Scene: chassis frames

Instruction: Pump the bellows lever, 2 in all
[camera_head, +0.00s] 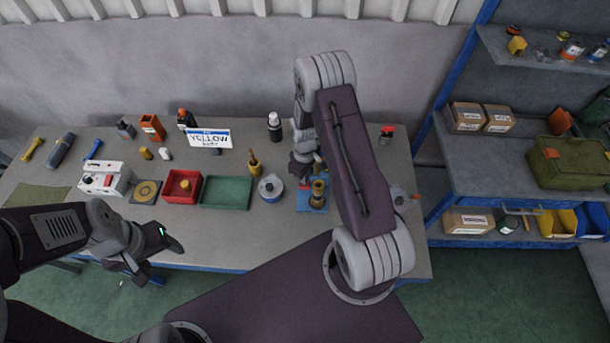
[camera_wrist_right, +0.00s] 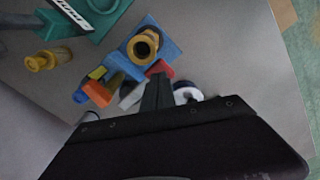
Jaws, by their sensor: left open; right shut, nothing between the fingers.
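What looks like the bellows unit, a blue base (camera_head: 304,205) with an upright brass cylinder (camera_head: 318,190), stands near the table's front edge. In the right wrist view its blue base (camera_wrist_right: 170,52) and round brass top (camera_wrist_right: 144,46) show. A red-orange piece (camera_wrist_right: 97,93) with blue and yellow parts lies beside it; I cannot tell clearly whether this is the lever. My right gripper (camera_head: 300,170) is shut and empty, close above the unit's left side; its fingers also show in the wrist view (camera_wrist_right: 158,92). My left gripper (camera_head: 158,254) is open and empty at the table's front edge, far left of the unit.
A grey-white round tin (camera_head: 271,187) stands just left of the unit. A green tray (camera_head: 226,192), a red bin (camera_head: 182,186) and a yellow-and-black piece (camera_head: 254,163) stand further left. A dark bottle (camera_head: 274,126) stands behind. Shelves (camera_head: 500,155) stand at right.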

